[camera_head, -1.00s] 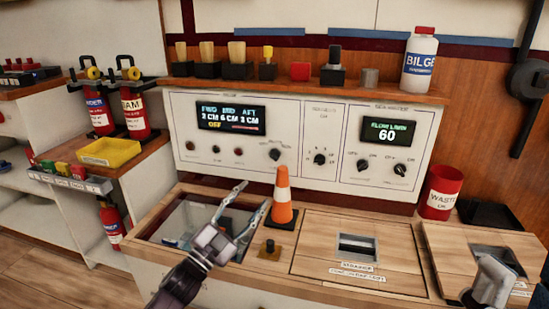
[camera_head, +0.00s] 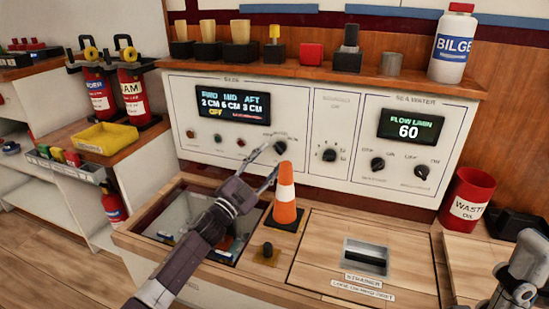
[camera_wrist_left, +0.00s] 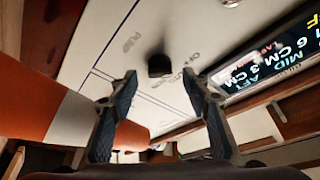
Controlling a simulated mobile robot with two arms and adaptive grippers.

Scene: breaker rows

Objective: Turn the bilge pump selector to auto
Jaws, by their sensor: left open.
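The bilge pump selector is a small dark knob (camera_head: 280,147) on the white panel, right of the lit bilge display (camera_head: 232,104), which reads OFF. My left gripper (camera_head: 268,161) is open and empty, its fingers pointing at the panel just below and left of the knob. In the left wrist view the knob (camera_wrist_left: 159,66) sits ahead, between and beyond the two open fingertips (camera_wrist_left: 160,80), apparently untouched. Lettering beside it is partly legible; I cannot tell its pointer direction. A grey part at the lower right edge (camera_head: 522,268) appears to belong to my right arm; its fingers cannot be made out.
An orange and white cone (camera_head: 286,196) stands close beside the left gripper; it also fills the left of the wrist view (camera_wrist_left: 35,105). Other dark knobs (camera_head: 329,155) sit to the right.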

